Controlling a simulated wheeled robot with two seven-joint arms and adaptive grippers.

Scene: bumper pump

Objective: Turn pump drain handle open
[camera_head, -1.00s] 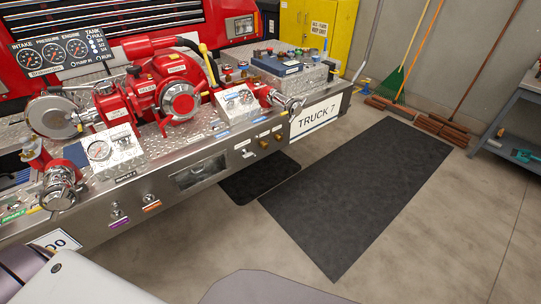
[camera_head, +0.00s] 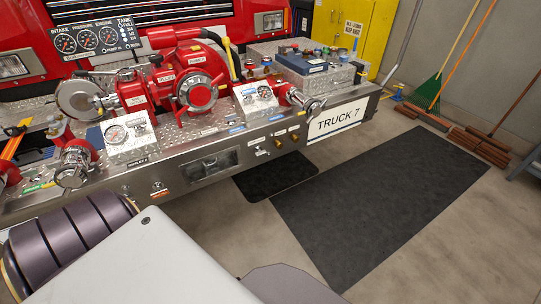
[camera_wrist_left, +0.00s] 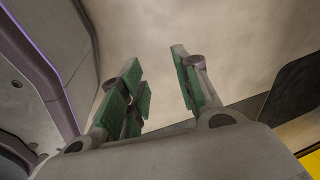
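The red pump (camera_head: 197,90) sits on the steel bumper of a red truck in the head view. Small controls line the bumper's front face: a lever with an orange label (camera_head: 158,188) at the left, and a silver lever (camera_head: 261,151) with brass knobs (camera_head: 280,143) to the right of a small window. I cannot read which one is the drain handle. My left gripper (camera_wrist_left: 160,88) shows in the left wrist view, its green-padded fingers apart with nothing between them. Neither gripper shows in the head view; my arm covers the lower left there.
A gauge box (camera_head: 129,137) and a second panel box (camera_head: 256,101) stand on the bumper. A dark mat (camera_head: 380,205) lies on the floor at right. Brooms (camera_head: 480,145) lean by the wall near a yellow cabinet (camera_head: 367,35). The floor before the bumper is open.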

